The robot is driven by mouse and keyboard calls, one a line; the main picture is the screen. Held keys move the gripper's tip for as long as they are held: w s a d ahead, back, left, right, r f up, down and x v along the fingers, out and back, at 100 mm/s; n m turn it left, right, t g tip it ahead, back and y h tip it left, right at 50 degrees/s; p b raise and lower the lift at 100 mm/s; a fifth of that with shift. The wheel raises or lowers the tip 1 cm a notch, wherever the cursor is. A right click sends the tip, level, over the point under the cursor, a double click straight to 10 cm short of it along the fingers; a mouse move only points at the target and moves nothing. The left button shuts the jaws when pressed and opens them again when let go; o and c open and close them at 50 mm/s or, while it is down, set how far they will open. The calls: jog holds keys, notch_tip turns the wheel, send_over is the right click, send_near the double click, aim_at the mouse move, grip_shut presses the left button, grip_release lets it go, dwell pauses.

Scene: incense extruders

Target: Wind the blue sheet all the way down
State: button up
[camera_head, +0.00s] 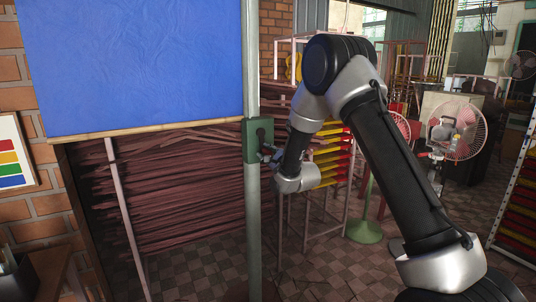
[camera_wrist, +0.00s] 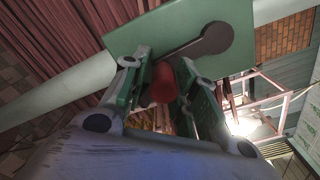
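The blue sheet (camera_head: 140,65) hangs at the upper left in the head view, with a wooden bar (camera_head: 150,131) along its lower edge. The bar is at about mid-height, above the stacked brown sticks. A green winder box (camera_head: 252,150) is fixed to the grey post at the sheet's right edge. In the wrist view the box (camera_wrist: 150,35) carries a dark crank arm (camera_wrist: 208,42) with a red knob (camera_wrist: 162,85). My gripper (camera_wrist: 163,76) has its fingers on either side of the knob and looks shut on it. In the head view my gripper (camera_head: 270,155) is at the box, partly hidden by my wrist.
The grey post (camera_head: 253,230) stands between the stick rack (camera_head: 180,190) and my arm. To the right are a rack of yellow and red trays (camera_head: 332,160) and a pink fan (camera_head: 458,130). A green round stand base (camera_head: 365,232) is on the checkered floor.

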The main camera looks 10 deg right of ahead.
jog(key=shift+o, duration=0.8)
jog(key=v, duration=1.2)
